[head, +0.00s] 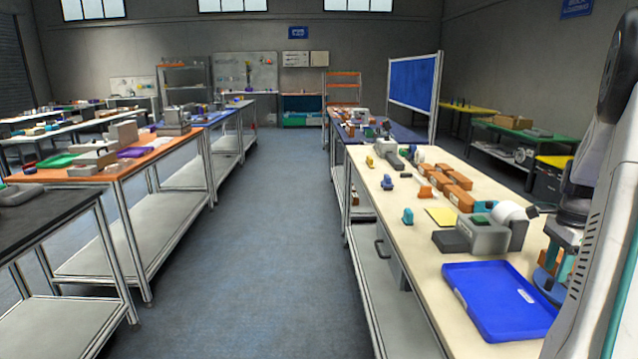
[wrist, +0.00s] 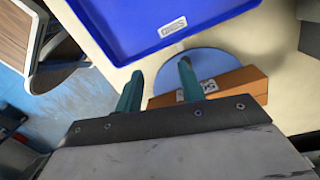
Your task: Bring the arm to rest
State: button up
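My arm (head: 575,200) reaches down at the right edge of the head view, over the cream workbench (head: 440,280). My gripper (wrist: 160,82) shows two teal fingers in the wrist view, spread apart with nothing between them. A brown box (wrist: 235,85) with a barcode label lies just beyond and right of the fingers, on or over a round blue disc (wrist: 195,62). I cannot tell whether a finger touches the box. In the head view the gripper is partly hidden by my own white body at the right.
A blue tray (head: 475,315) lies left of the gripper; its rim also shows in the wrist view (wrist: 130,58). A grey label printer (head: 485,235) and several brown boxes (head: 460,198) stand farther back. The aisle (head: 270,230) left of the bench is clear.

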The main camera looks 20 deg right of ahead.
jog(key=s+a+r+n, duration=0.1)
jog(key=a+r+n, duration=0.2)
jog(key=a+n, duration=0.55)
jog(key=a+r+n, duration=0.3)
jog(key=a, duration=1.1)
jog(key=s+a+r+n, duration=0.1)
jog(key=a+r+n, duration=0.35)
jog(key=a, duration=0.75)
jog(key=s+a+n+t, duration=0.1)
jog(key=s+a+n, duration=0.2)
jog(key=a, duration=0.3)
jog(key=s+a+n+t+h, duration=0.1)
jog(key=s+a+n, duration=0.2)
jog(key=a+n, duration=0.2)
jog(key=shift+s+a+r+n, duration=0.15)
jog(key=shift+a+r+n, duration=0.15)
jog(key=shift+a, duration=0.7)
jog(key=shift+d, duration=0.1)
